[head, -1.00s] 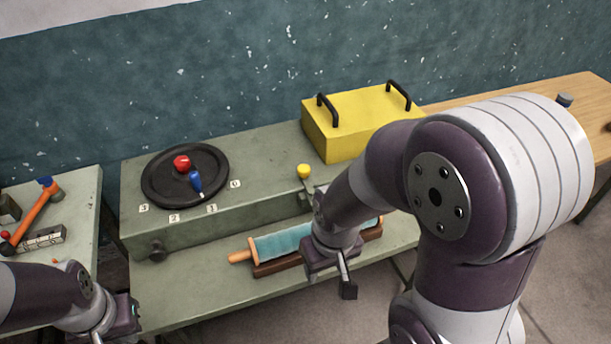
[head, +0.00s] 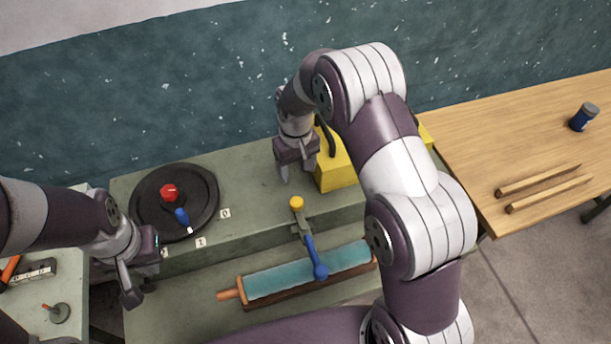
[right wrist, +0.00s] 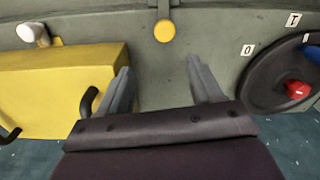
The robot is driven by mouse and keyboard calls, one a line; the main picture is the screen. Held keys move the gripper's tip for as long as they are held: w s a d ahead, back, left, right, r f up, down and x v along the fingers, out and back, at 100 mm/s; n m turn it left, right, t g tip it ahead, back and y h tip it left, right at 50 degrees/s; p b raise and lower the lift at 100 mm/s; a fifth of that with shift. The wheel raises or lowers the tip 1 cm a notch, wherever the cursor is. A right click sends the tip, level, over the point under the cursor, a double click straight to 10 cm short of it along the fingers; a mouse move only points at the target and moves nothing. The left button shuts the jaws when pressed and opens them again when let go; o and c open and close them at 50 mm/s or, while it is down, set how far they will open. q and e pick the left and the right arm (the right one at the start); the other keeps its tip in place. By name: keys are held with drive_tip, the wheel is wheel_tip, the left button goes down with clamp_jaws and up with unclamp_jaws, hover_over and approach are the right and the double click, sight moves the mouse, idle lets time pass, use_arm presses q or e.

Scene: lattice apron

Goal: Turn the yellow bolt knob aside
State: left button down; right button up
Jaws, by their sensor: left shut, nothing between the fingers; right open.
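The yellow bolt knob (head: 296,203) sits near the front edge of the grey-green raised bench top, just behind the blue-handled lever (head: 312,258). It also shows in the right wrist view (right wrist: 165,31), near the top middle. My right gripper (head: 298,176) is open and empty over the bench, behind the knob and left of the yellow box. In the right wrist view its fingers (right wrist: 162,78) are spread, with the knob beyond their tips and apart from them. My left gripper (head: 132,295) is shut and empty at the bench's front left, away from the knob.
A black dial (head: 147,205) with a red knob (head: 169,192) and blue pointer is on the left. The yellow box (head: 336,177) with black handles stands close right of my right gripper. A teal roller (head: 290,279) lies in front. A wooden table (head: 480,125) is at right.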

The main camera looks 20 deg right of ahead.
drive_tip(key=p, duration=0.2)
hover_over(296, 201)
drive_tip(key=s, duration=0.1)
drive_tip(key=f, duration=0.4)
drive_tip(key=shift+a+f, duration=0.2)
drive_tip(key=shift+f, duration=0.2)
drive_tip(key=f, duration=0.2)
drive_tip(key=w+f+p, duration=0.1)
drive_tip(key=f, duration=0.2)
drive_tip(key=shift+w+d+f, duration=0.2)
drive_tip(key=shift+d+f, duration=0.15)
drive_tip(key=shift+d, duration=0.05)
drive_tip(key=shift+f, duration=0.35)
drive_tip(key=shift+s+a, duration=0.25)
drive_tip(key=shift+s, duration=0.15)
drive_tip(key=shift+w+d+f, duration=0.1)
drive_tip(key=shift+w, duration=0.05)
drive_tip(key=c, duration=0.7)
use_arm(q)
drive_tip(key=r, duration=0.1)
drive_tip(key=s+r, duration=0.1)
drive_tip(key=a+r, duration=0.1)
drive_tip(key=shift+s+r, duration=0.3)
drive_tip(key=shift+r, duration=0.1)
use_arm(e)
drive_tip(key=c, duration=0.4)
